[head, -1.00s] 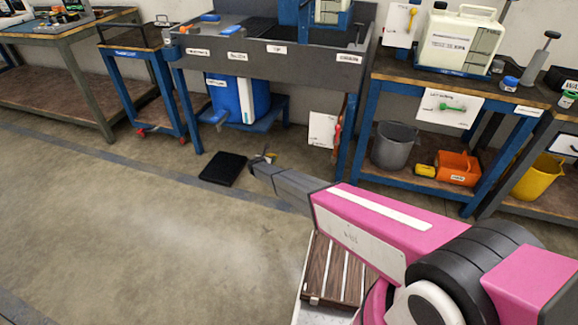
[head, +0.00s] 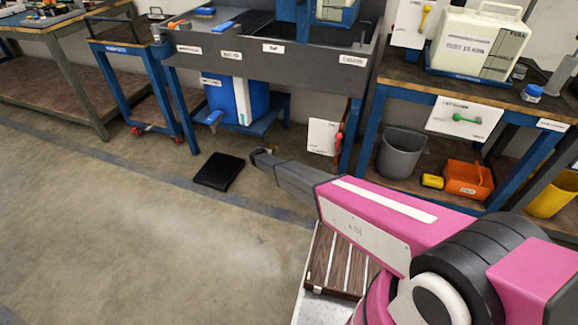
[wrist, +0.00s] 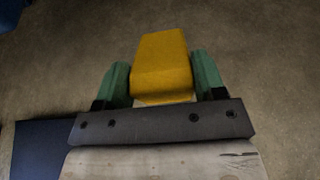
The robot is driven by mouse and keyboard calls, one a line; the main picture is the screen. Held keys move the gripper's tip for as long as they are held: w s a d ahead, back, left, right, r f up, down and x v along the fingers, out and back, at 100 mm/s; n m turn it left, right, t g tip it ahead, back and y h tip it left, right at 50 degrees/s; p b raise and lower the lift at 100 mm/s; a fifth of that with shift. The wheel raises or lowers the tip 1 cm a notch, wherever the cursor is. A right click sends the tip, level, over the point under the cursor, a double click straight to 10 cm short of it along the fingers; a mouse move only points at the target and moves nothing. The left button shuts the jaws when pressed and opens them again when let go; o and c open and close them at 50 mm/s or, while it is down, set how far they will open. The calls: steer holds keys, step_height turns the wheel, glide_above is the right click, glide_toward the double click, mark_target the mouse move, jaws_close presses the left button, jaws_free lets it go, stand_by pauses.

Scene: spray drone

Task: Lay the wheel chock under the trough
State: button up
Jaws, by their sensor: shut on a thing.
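A yellow wedge-like block, which I take as the wheel chock (wrist: 160,55), sits between the two green fingers of my gripper (wrist: 161,76) in the wrist view. My gripper is shut on it, with bare floor behind. In the head view my gripper (head: 262,152) is at the arm's far end, low in front of the trough; the chock is hidden or too small to make out there. The trough (head: 265,60) is a long dark grey basin on blue legs. Open floor and a low blue shelf lie beneath it.
A black flat pad (head: 219,171) lies on the floor left of my gripper. A blue and white container (head: 237,100) stands on the blue shelf (head: 255,128) under the trough. A white board (head: 322,136) hangs by its right leg. A grey bucket (head: 400,153) is further right.

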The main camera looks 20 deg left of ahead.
steer(key=d+f, duration=0.2)
steer(key=d, duration=0.1)
steer(key=d+f, duration=0.2)
steer(key=d, duration=0.2)
steer(key=s+d+f, duration=0.1)
steer(key=d+f, duration=0.1)
steer(key=d, duration=0.2)
steer(key=shift+d+f, duration=0.15)
steer(key=shift+f, duration=2.2)
steer(key=shift+w+f, duration=0.1)
steer(key=shift+f, duration=0.1)
steer(key=o, duration=1.1)
steer(key=shift+s+r, duration=0.25)
steer(key=shift+r, duration=0.05)
steer(key=v, duration=1.1)
steer(key=shift+s, duration=0.3)
